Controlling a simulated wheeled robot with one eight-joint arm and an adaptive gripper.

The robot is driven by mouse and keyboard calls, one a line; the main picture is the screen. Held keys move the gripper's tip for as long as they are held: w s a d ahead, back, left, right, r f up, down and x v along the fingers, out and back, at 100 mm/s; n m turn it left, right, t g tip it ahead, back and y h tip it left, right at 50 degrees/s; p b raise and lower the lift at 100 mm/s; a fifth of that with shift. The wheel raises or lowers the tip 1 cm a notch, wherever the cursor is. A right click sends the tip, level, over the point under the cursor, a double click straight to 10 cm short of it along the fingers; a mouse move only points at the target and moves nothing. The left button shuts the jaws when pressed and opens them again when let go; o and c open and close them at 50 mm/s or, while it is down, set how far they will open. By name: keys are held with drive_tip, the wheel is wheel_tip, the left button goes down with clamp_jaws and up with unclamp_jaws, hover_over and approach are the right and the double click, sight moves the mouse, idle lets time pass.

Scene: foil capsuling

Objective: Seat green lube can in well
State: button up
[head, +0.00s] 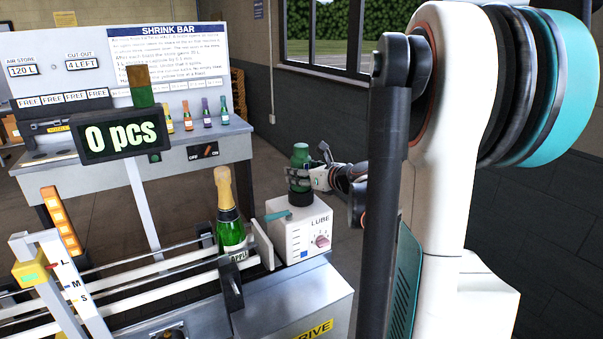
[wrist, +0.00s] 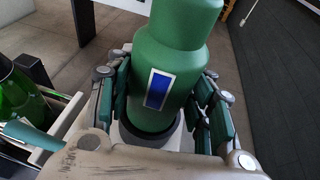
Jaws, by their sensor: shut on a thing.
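The green lube can (head: 300,156) stands upright over the white LUBE box (head: 302,232) in the head view. In the wrist view the can (wrist: 173,62) is large, with a blue and white label facing me. My gripper (head: 300,180) is shut around the can's body, a finger on each side; it also shows in the wrist view (wrist: 160,105). The can's base is at a dark round collar (wrist: 148,136), the well on top of the box. The fingers partly hide this, so I cannot tell how deep the base sits.
A green bottle with gold foil (head: 229,212) stands on the rail left of the LUBE box. A "0 pcs" display (head: 122,135) and a bench with small bottles (head: 207,115) are behind at left.

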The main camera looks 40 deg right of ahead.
drive_tip(key=shift+f+b, duration=0.75)
drive_tip(key=shift+f, duration=0.35)
drive_tip(key=o, duration=1.6)
drive_tip(key=v, duration=1.2)
drive_tip(key=shift+a+r, duration=0.1)
drive_tip(key=shift+w, duration=0.1)
